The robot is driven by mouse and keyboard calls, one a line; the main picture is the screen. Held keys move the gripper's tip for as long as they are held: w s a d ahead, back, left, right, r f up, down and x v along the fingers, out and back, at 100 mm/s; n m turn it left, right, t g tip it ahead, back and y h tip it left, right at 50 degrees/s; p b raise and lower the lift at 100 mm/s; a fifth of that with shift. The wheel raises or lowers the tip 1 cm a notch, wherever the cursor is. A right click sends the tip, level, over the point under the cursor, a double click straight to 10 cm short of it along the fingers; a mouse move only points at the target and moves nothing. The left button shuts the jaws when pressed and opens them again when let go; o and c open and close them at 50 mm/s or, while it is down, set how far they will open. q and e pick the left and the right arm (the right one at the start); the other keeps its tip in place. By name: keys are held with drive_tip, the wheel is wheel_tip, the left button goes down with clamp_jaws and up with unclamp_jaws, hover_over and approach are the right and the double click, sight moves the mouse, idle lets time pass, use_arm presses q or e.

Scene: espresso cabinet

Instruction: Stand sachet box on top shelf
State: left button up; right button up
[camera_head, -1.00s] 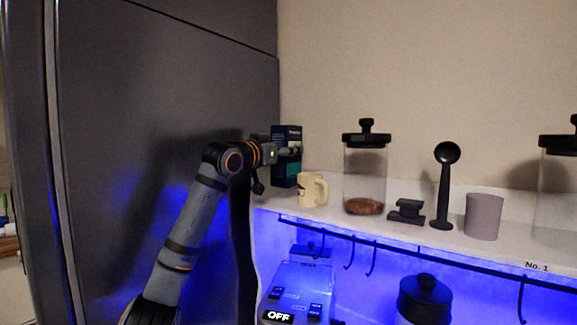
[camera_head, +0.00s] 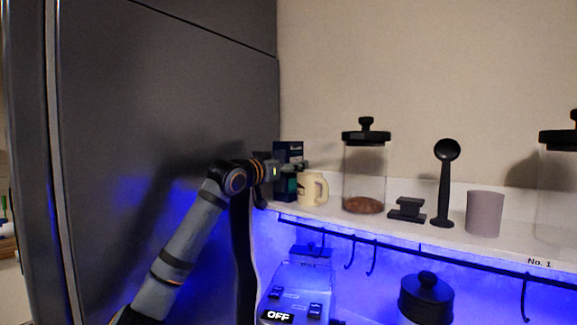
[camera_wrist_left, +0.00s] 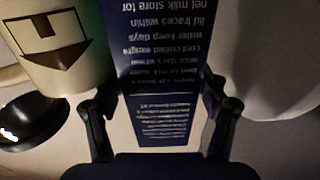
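The sachet box (camera_head: 290,152) is dark blue with a teal lower part. It stands about upright at the left end of the white top shelf, close behind the cream mug; I cannot tell whether its base touches the shelf. My left gripper (camera_head: 290,166) reaches it from the left. In the left wrist view the box (camera_wrist_left: 160,60) shows its printed face between the two fingers (camera_wrist_left: 158,115), which close around its sides. My right gripper is not in view.
The cream mug (camera_head: 312,189) stands right beside the box and also shows in the wrist view (camera_wrist_left: 50,50). Further right on the shelf (camera_head: 400,236) are a lidded glass jar (camera_head: 365,175), a black tamper (camera_head: 407,210), a black scoop (camera_head: 444,190) and a mauve cup (camera_head: 484,214). A dark cabinet side (camera_head: 170,100) borders the left.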

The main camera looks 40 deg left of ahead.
use_arm(q)
drive_tip(key=shift+s+f+b, duration=0.1)
drive_tip(key=shift+s+b, duration=0.1)
drive_tip(key=shift+b, duration=0.1)
drive_tip(key=s+b, duration=0.3)
drive_tip(key=s+f+b, duration=0.1)
drive_tip(key=s+b, duration=0.1)
drive_tip(key=shift+d+f, duration=0.1)
drive_tip(key=shift+d, duration=0.15)
drive_tip(key=s+d+b, duration=0.1)
drive_tip(key=s+b, duration=0.3)
drive_tip(key=s, duration=0.2)
drive_tip(key=shift+s+r, duration=0.25)
drive_tip(key=shift+r, duration=0.2)
